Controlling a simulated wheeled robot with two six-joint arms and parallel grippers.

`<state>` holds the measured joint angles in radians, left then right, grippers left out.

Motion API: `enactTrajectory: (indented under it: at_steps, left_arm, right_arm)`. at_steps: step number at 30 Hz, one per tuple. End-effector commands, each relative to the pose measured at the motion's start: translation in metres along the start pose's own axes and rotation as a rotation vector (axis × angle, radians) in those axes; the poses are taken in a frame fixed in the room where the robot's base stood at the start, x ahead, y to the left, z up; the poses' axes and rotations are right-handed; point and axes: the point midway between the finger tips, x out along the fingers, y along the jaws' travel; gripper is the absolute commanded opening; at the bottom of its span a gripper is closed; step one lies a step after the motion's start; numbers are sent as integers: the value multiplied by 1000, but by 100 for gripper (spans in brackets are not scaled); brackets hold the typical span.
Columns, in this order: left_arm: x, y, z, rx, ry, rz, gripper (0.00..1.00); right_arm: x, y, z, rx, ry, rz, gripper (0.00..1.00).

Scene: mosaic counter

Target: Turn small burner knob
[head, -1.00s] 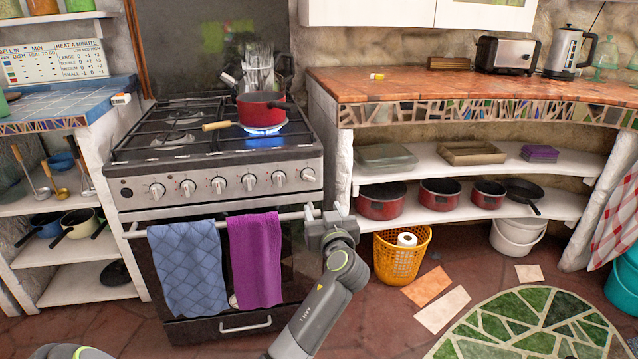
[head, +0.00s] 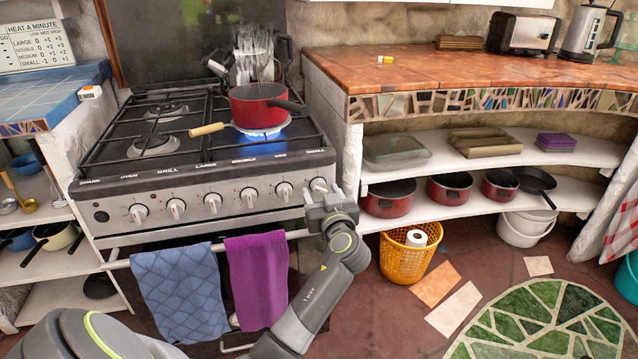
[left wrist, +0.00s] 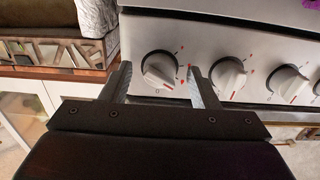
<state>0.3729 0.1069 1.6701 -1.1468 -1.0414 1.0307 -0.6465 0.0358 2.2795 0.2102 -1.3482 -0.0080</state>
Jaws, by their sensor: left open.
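The stove front has a row of several white knobs. The rightmost knob (head: 319,184), under the label that reads SMALL, is right at my left gripper (head: 322,196). In the left wrist view the open fingers of my left gripper (left wrist: 158,74) straddle that end knob (left wrist: 160,70), one finger on each side. Small gaps seem to show between the knob and the fingers; contact cannot be told. The neighbouring knob (left wrist: 229,76) is just outside the right-hand finger. My right gripper is not in view.
Blue (head: 178,290) and purple (head: 257,280) towels hang on the oven rail (head: 210,242) below the knobs. A counter (head: 440,75) with shelves stands right of the stove.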

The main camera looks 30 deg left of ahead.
Motion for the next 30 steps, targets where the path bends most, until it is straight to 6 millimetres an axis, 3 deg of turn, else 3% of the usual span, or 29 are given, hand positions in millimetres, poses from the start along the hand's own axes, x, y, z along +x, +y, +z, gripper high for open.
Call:
enactTrajectory:
  at_steps: [11,22,30]
  left_arm:
    - [0,0,0,0,0,-2,55]
    - [0,0,0,0,0,-2,11]
    - [0,0,-1,31,0,-2,11]
  right_arm:
    - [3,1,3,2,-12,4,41]
    - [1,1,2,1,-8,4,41]
    - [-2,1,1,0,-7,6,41]
